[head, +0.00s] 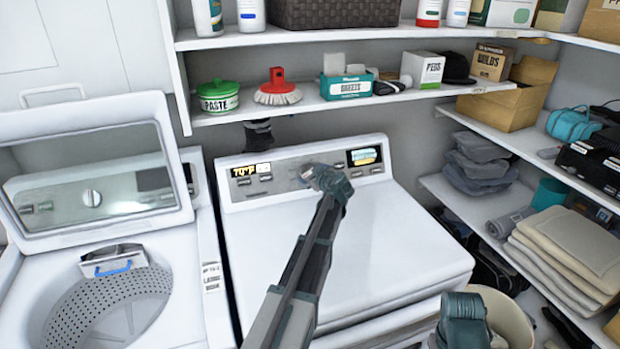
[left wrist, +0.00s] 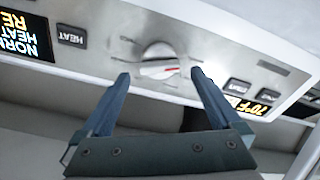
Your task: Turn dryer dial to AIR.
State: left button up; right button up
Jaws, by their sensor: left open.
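The dryer (head: 350,245) is white, with a grey control panel (head: 265,190) along its back. In the left wrist view, which shows the panel upside down, the round silver dial (left wrist: 160,52) has a raised grip bar with a red mark. The lettering around it is too small to read. My left gripper (left wrist: 160,76) is open, its two blue fingertips on either side of the dial's grip bar, with nothing clearly held. I cannot tell whether they touch it. In the head view, my left gripper (head: 310,175) reaches the panel's middle and mostly hides the dial.
Panel displays (head: 365,156) and buttons flank the dial. An open washer (head: 110,260) stands at the left. A shelf (head: 350,106) with a brush and boxes hangs above the dryer. Shelves with folded towels (head: 575,245) stand at the right. A teal part of my right arm shows at lower right.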

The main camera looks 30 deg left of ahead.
aim_at(308, 173)
pick_arm(q)
jog(key=shift+x, duration=1.1)
jog(key=shift+c, duration=0.3)
jog(key=c, duration=1.3)
